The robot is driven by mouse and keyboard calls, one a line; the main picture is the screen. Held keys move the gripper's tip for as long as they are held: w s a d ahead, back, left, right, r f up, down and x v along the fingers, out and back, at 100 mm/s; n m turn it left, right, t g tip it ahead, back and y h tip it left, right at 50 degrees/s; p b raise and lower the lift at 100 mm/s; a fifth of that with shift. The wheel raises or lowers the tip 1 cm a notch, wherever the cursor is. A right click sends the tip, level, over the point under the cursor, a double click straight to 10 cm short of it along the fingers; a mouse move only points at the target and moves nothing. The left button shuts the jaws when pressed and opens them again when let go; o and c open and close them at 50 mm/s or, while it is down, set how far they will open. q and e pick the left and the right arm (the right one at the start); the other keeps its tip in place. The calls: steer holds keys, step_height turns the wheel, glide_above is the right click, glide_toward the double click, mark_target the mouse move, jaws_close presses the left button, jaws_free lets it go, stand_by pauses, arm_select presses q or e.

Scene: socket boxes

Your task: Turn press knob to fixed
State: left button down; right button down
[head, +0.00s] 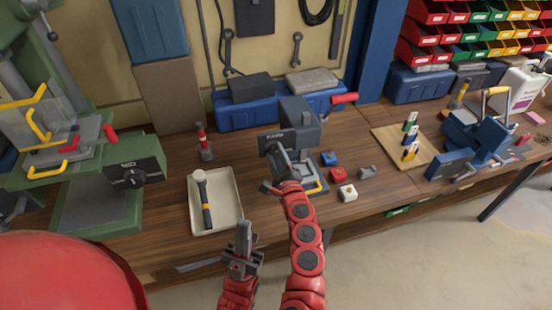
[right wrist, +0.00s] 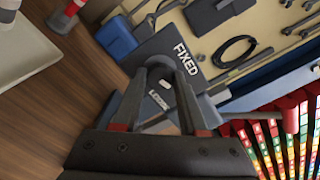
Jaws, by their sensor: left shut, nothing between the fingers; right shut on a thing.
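The dark grey press (head: 300,112) stands on the bench in the middle of the head view, with a red-tipped lever at its right. Its front plate with white lettering also shows in the right wrist view (right wrist: 165,50), where the word FIXED is readable. My right gripper (head: 281,155) is at the press front, shut on the press knob. In the right wrist view its two fingers (right wrist: 161,98) lie either side of the knob, which is largely hidden; its pointing direction cannot be told.
A tray with a hammer (head: 231,222) lies left of the press. Blue, red and white small blocks (head: 338,175) sit to its right. A wooden board (head: 388,140) with coloured pieces and a blue vise (head: 480,140) stand further right. A green machine (head: 90,195) stands at left.

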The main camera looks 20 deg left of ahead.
steer(key=n+b, duration=0.1)
steer(key=n, duration=0.2)
steer(key=shift+f+n+b, duration=0.15)
steer(key=shift+n+b, duration=0.2)
steer(key=shift+n, duration=0.05)
steer(key=n+b, duration=0.2)
steer(key=n, duration=0.2)
steer(key=shift+a+f+n, duration=0.1)
steer(key=shift+n, duration=0.2)
steer(key=n+b, duration=0.1)
steer(key=n, duration=0.2)
steer(key=shift+b, duration=0.4)
steer(key=shift+n+b, duration=0.75)
steer(key=shift+n, duration=1.05)
steer(key=shift+c, duration=2.2)
jaws_free()
